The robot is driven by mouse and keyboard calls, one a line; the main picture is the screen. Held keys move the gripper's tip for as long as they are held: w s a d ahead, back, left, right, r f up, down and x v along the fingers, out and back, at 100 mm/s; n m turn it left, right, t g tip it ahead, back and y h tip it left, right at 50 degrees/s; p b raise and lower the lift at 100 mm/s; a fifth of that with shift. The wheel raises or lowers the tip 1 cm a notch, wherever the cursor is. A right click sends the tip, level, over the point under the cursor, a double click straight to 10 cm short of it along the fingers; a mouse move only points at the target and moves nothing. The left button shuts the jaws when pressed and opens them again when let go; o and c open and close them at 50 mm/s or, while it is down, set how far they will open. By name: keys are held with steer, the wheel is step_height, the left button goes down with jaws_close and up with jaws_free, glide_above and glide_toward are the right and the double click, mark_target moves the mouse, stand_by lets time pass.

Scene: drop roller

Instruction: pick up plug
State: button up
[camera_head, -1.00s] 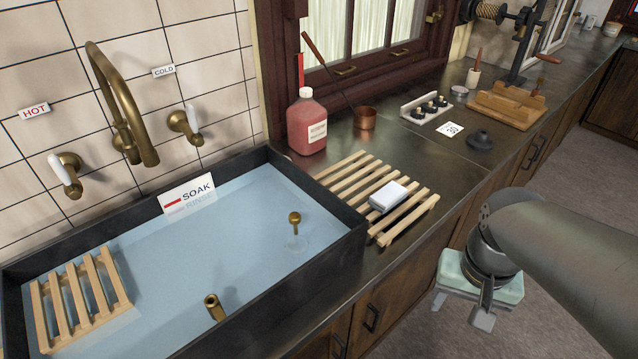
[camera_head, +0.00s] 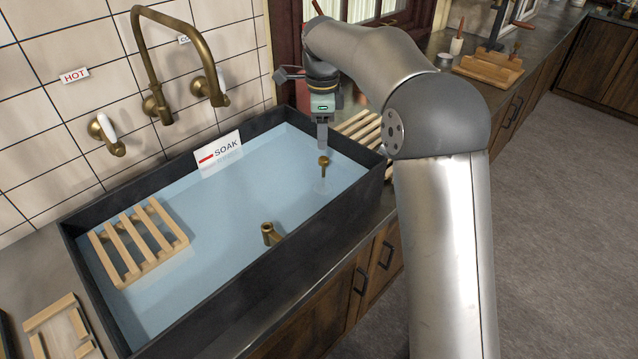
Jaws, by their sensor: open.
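A small brass knob on a stem (camera_head: 323,163), which looks like the plug, stands up from the water near the right end of the sink (camera_head: 240,300). Its lower part is under water and only faintly visible. My gripper (camera_head: 322,146) points down directly above the knob, its fingertips very close to it. It is open, with nothing visible between the fingers. The fingers overlap in this view, so I cannot tell whether they touch the knob.
A brass pipe (camera_head: 269,234) stands in the sink near its front wall. A wooden slatted rack (camera_head: 140,243) lies at the sink's left end. A SOAK sign (camera_head: 218,154) is at the back rim. A brass faucet (camera_head: 150,60) arches over the back left. My arm hides much of the right counter.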

mark_target(322, 158)
step_height(322, 158, down, 8)
steer(key=shift+f+p, duration=0.25)
steer(key=shift+p, duration=0.1)
steer(key=shift+d+f+p, duration=0.2)
steer(key=shift+f+p, duration=0.5)
steer(key=shift+f, duration=1.95)
jaws_close()
